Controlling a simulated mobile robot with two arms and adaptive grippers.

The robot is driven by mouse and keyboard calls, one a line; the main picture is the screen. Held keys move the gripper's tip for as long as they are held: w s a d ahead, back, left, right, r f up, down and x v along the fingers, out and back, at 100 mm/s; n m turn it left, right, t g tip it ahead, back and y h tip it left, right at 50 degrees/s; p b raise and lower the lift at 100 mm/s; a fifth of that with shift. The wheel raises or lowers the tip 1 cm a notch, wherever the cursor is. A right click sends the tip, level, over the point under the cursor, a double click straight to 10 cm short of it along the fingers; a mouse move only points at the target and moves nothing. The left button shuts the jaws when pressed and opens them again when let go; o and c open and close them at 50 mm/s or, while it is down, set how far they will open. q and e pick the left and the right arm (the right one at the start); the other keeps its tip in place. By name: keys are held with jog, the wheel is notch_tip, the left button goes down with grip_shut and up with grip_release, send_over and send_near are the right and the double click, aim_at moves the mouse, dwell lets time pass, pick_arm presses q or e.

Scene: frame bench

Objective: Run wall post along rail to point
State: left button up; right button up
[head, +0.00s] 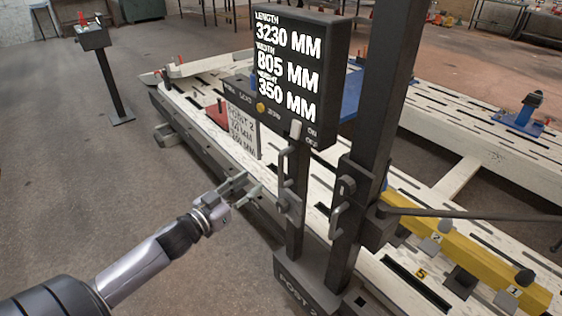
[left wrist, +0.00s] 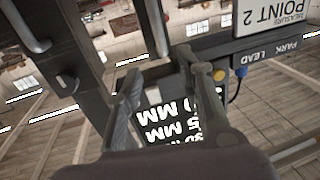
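The dark wall post (head: 376,110) stands upright at right of centre, with a foot plate (head: 300,285) marked POST 2. A display (head: 300,65) on it reads length 3230, width 805, height 350 MM. Grey vertical handles (head: 288,170) and (head: 337,220) sit on the uprights. The dark rail (head: 195,137) runs along the bench's near side. My left gripper (head: 246,187) is open and empty, left of the nearer handle and apart from it. In the left wrist view its fingers (left wrist: 165,97) are spread, with the inverted display between them. My right gripper is out of view.
A sign (head: 241,130) on the bench reads POINT 2; it also shows in the left wrist view (left wrist: 282,16). A yellow numbered beam (head: 470,262) lies at lower right. A pedestal box (head: 93,38) stands at upper left. The floor left of the bench is clear.

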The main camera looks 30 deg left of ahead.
aim_at(279, 163)
pick_arm(q)
jog(key=w, duration=0.4)
jog(key=w+d, duration=0.1)
jog(key=w, duration=0.4)
jog(key=w+d+p, duration=0.1)
jog(key=w, duration=0.3)
jog(key=shift+w, duration=0.35)
jog(key=shift+c, duration=0.2)
grip_shut()
